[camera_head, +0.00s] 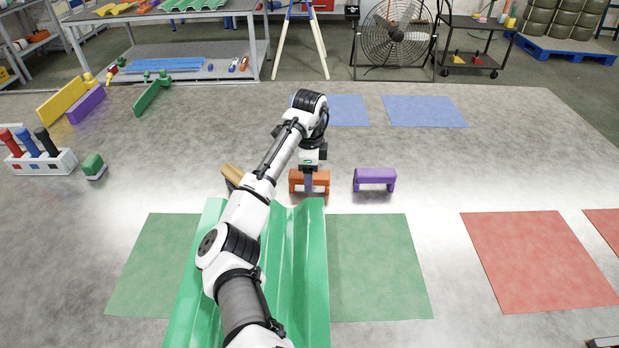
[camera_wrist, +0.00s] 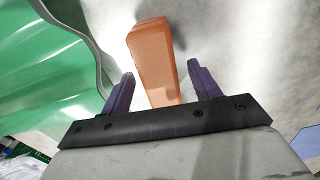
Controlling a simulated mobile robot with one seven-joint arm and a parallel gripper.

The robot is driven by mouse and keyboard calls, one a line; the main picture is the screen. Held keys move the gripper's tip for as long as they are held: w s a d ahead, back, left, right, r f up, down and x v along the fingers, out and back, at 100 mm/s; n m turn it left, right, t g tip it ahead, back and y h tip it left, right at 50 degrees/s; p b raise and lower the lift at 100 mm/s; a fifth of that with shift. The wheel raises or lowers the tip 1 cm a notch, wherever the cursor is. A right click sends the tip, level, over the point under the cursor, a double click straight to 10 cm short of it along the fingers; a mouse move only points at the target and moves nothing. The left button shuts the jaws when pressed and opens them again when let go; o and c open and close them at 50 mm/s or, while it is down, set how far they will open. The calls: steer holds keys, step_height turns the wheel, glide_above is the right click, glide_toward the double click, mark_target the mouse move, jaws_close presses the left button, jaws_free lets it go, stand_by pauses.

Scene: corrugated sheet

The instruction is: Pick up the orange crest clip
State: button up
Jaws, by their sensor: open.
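The orange crest clip (camera_head: 322,178) stands on the grey worktop, just beyond the far end of the green corrugated sheet. My gripper (camera_head: 309,184) is right at it and hides part of its middle. In the wrist view the orange clip (camera_wrist: 153,62) lies between the two purple fingers of my gripper (camera_wrist: 160,90), with a gap on each side. The fingers are apart. The clip's near end is hidden behind the gripper's black bar.
The green corrugated sheet (camera_head: 312,260) lies close in front. A purple clip (camera_head: 375,179) stands to the right and a tan piece (camera_head: 232,175) to the left. Green mat (camera_head: 380,270), red mat (camera_head: 535,260) and blue mats (camera_head: 425,111) lie flat. A tool holder (camera_head: 40,163) stands far left.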

steer(key=c, duration=1.1)
steer(key=shift+r, duration=0.1)
